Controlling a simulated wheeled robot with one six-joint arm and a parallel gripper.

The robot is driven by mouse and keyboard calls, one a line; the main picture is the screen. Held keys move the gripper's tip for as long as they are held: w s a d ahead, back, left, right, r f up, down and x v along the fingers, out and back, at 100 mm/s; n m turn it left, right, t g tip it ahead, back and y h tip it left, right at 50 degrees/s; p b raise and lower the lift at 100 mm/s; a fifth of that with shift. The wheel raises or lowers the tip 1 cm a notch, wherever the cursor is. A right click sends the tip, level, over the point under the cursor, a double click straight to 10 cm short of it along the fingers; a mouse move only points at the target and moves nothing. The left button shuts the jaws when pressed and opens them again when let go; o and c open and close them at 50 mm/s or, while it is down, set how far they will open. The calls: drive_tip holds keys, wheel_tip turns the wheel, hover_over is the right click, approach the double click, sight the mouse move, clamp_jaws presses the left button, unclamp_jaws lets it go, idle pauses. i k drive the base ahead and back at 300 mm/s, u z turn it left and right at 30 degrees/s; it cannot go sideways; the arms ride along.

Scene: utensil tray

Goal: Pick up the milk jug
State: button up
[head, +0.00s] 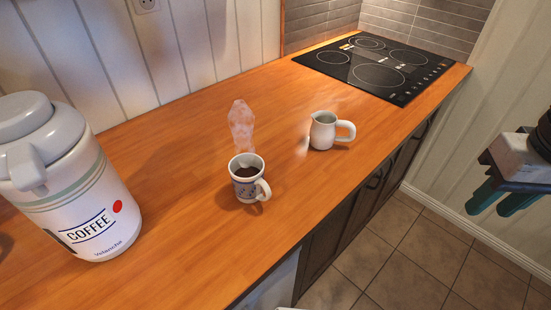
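The milk jug (322,133) is a small white jug with a rounded handle on its right side. It stands upright on the wooden counter, right of the middle of the head view. My gripper (492,211) is at the right edge of the view, out past the counter's front edge and well apart from the jug. Its two teal fingers point down to the left with a gap between them. It looks open and empty, though part of my arm is cut off by the frame.
A steaming patterned mug of dark coffee (246,183) stands left of and nearer than the jug. A large coffee dispenser (85,205) stands at the left. A black cooktop (378,65) is set in the far end. The wooden counter (190,150) is otherwise clear.

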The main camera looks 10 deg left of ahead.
sight(323, 132)
drive_tip(key=z, duration=0.85)
drive_tip(key=i, duration=0.35)
drive_tip(key=u, duration=1.3)
